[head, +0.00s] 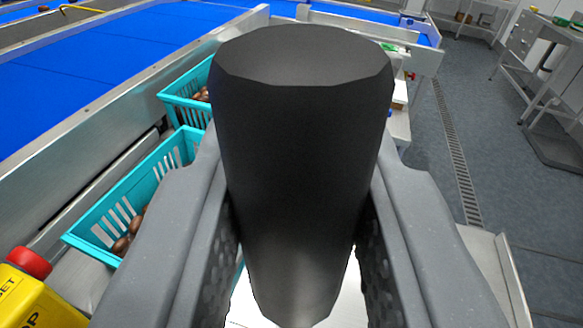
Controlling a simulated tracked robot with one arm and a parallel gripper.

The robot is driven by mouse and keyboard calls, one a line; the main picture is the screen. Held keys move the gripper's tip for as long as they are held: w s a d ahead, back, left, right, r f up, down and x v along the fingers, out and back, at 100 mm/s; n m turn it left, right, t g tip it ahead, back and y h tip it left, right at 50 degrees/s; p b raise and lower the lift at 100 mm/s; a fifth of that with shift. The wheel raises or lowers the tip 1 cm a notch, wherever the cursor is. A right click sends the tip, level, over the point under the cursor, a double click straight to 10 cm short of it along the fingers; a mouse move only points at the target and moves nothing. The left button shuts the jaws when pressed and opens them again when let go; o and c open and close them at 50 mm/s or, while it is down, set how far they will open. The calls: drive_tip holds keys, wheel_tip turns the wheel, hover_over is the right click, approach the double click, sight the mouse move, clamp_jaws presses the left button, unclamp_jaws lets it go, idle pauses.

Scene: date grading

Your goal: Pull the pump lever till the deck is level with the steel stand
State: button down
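A thick black cylinder, which looks like the grip of the pump lever (305,120), fills the middle of the head view, its blunt end up. My gripper (298,165) has one grey finger on each side of it, and both textured pads appear to press on it. The rest of the lever is hidden behind the grip and my fingers. A pale flat surface with a raised edge (503,262) shows at the lower right. I cannot tell whether it is the deck or the steel stand, so their levels cannot be compared.
Turquoise crates (118,200) holding brown dates stand at the left beside a metal-sided blue conveyor (90,65). A yellow box with a red button (28,262) is at the lower left. A bench (545,50) stands far right. Grey floor with a drain (455,150) is clear.

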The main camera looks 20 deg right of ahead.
drive_tip(key=shift+s+d, duration=0.15)
drive_tip(key=shift+d, duration=0.05)
drive_tip(key=d+b, duration=0.1)
drive_tip(key=b, duration=0.1)
drive_tip(key=s+m+b, duration=0.1)
drive_tip(key=d+m+b, duration=0.1)
drive_tip(key=b, duration=0.1)
drive_tip(key=shift+s+d+t+b, duration=0.3)
drive_tip(key=shift+d, duration=0.05)
drive_tip(key=c, duration=1.1)
unclamp_jaws()
